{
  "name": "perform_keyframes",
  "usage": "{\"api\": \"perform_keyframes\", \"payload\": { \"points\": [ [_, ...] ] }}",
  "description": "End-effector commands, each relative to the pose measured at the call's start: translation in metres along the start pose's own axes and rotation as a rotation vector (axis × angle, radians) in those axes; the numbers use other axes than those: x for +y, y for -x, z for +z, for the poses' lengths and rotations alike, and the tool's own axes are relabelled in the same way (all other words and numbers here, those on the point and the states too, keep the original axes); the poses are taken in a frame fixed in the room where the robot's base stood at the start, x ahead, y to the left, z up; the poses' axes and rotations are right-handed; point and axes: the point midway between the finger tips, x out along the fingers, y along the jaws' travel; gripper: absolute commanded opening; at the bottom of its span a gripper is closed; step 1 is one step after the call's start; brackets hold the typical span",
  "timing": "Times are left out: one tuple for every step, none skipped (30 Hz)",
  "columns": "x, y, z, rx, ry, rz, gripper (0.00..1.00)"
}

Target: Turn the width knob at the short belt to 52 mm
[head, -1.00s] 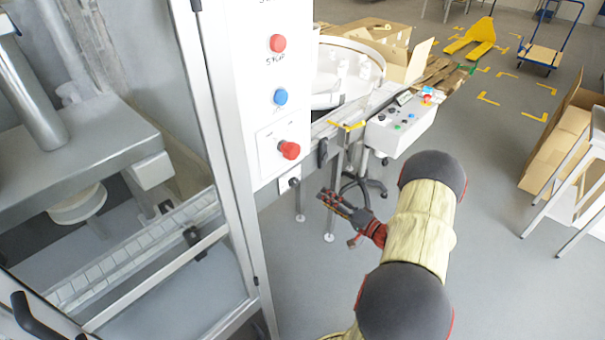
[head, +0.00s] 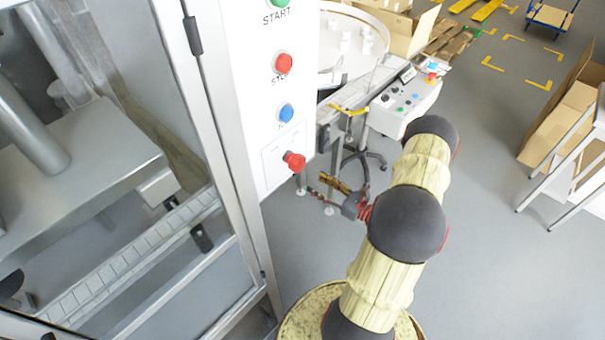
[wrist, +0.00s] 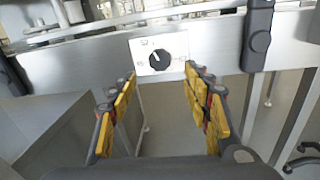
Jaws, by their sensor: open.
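The width knob (wrist: 154,62) is a black round dial with a white pointer mark. It sits on a white scale plate (wrist: 179,46) on the metal side rail of the belt, and the pointer leans up and slightly left. In the head view my gripper (head: 328,188) is low beside the machine cabinet; the knob cannot be made out there.
A black clamp (wrist: 258,38) stands on the rail right of the knob. In the head view, the cabinet panel has a red emergency button (head: 294,161) near my arm. A control box (head: 405,104) and a round table (head: 345,45) stand beyond.

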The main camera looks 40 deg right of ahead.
Motion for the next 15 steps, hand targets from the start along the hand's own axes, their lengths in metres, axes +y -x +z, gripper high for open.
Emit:
{"api": "perform_keyframes", "payload": {
  "points": [
    [0.000, -0.003, 0.000, 0.000, -0.005, 0.002, 0.49],
    [0.001, -0.006, 0.000, 0.001, -0.007, 0.003, 0.49],
    [0.001, -0.010, 0.000, 0.001, -0.007, 0.004, 0.49],
    [0.001, -0.014, -0.001, 0.001, -0.007, 0.004, 0.49],
    [0.001, -0.018, -0.001, 0.001, -0.006, 0.004, 0.49],
    [0.001, -0.024, -0.001, 0.001, -0.006, 0.005, 0.49],
    [0.001, -0.029, -0.001, 0.001, -0.006, 0.005, 0.49],
    [0.001, -0.034, -0.001, 0.001, -0.005, 0.005, 0.49],
    [0.001, -0.040, -0.001, 0.001, -0.004, 0.005, 0.49],
    [0.001, -0.044, -0.001, 0.001, -0.004, 0.005, 0.49],
    [0.001, -0.049, -0.001, 0.001, -0.004, 0.005, 0.49],
    [0.001, -0.055, -0.001, 0.000, -0.004, 0.004, 0.49],
    [0.001, -0.058, -0.001, 0.000, -0.004, 0.004, 0.49],
    [0.001, -0.062, -0.001, 0.000, -0.004, 0.004, 0.49],
    [0.001, -0.066, -0.001, 0.000, -0.004, 0.003, 0.49]
  ]
}}
